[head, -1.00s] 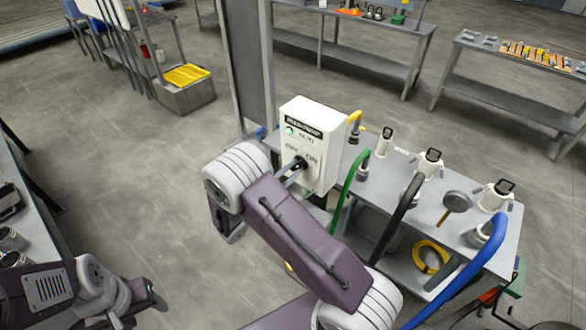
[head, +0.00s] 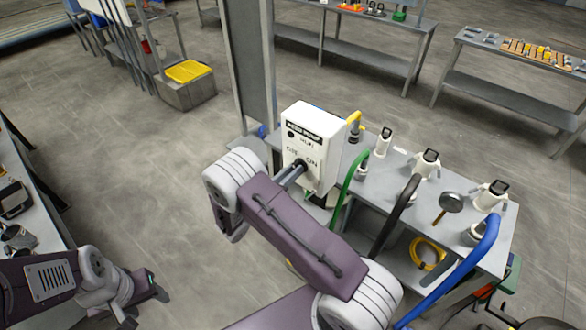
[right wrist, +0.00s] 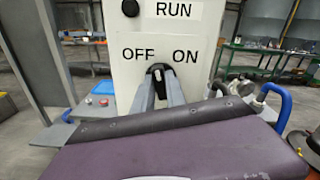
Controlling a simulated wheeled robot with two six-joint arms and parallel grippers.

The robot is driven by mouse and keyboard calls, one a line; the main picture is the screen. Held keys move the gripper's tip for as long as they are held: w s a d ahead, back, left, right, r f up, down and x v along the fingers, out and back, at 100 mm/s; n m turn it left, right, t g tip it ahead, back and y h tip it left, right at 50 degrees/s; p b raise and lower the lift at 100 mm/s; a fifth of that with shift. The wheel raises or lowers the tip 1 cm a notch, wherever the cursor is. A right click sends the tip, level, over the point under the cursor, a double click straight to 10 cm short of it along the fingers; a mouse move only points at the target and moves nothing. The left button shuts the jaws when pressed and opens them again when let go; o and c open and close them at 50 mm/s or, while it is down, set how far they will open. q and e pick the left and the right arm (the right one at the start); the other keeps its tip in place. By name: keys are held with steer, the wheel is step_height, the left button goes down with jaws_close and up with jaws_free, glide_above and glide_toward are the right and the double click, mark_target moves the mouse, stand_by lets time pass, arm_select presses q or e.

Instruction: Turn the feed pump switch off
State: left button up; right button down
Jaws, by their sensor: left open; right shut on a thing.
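The feed pump box (head: 316,135) is a white panel box at the back left of the bench, with OFF and ON labels and a dark RUN lamp (head: 291,134). Its black switch knob (right wrist: 157,72) sits below and between the labels in the right wrist view; its exact angle is hard to tell. My right gripper (right wrist: 160,90) is shut on the knob, one finger on each side. In the head view my right gripper (head: 293,174) reaches the box front and hides most of the knob. My left gripper (head: 148,306) is open and empty at the lower left.
The bench (head: 405,195) holds several white fittings, with green, black and blue hoses (head: 462,270) at its front. A grey post (head: 252,75) stands behind the box. A side table (head: 30,240) is at the left. Open floor (head: 130,180) lies between.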

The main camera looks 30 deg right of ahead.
steer(key=n, duration=0.2)
steer(key=n+p, duration=0.1)
steer(key=n, duration=0.2)
steer(key=shift+w+a+r+n+p, duration=0.1)
steer(key=shift+w+n+p, duration=0.05)
steer(key=shift+n+p, duration=0.15)
stand_by(0.4)
steer(key=c, duration=1.4)
jaws_free()
steer(key=shift+o, duration=0.2)
steer(key=b+v, duration=0.3)
steer(key=v, duration=0.6)
